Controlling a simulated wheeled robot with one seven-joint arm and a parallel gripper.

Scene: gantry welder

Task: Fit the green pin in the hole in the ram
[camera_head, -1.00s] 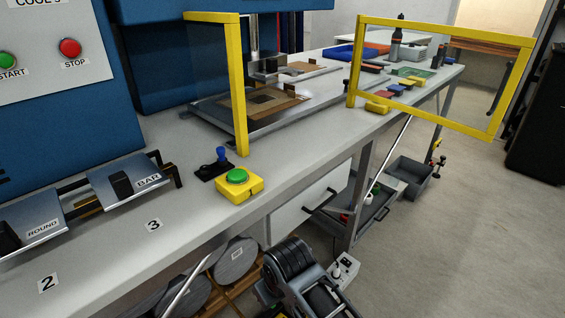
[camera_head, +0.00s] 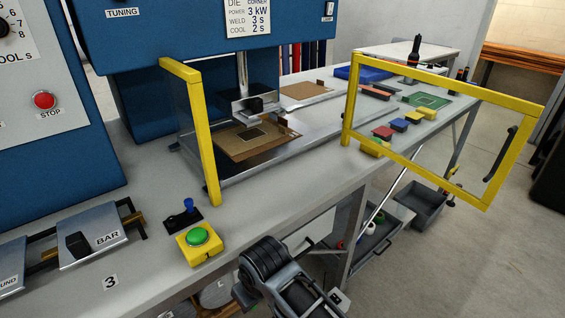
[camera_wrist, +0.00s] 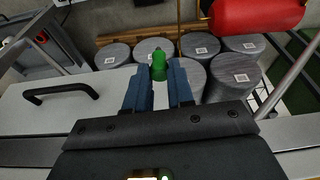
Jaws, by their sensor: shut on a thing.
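The green pin (camera_wrist: 159,68) stands upright between the two blue fingertips of my gripper (camera_wrist: 160,76) in the wrist view. My gripper is shut on it. The ram is the steel shaft (camera_head: 242,76) with a metal block at its lower end, under the blue press head in the head view. The ram hangs above a brown plate (camera_head: 246,141) on the press bed. Its hole is too small to make out. The pin and fingertips do not show in the head view, where my arm is low in front of the bench, apart from the ram.
Yellow guard frames stand left (camera_head: 203,135) and right (camera_head: 428,72) of the press opening, with a gap between. A yellow box with a green button (camera_head: 199,243) sits at the bench's front edge.

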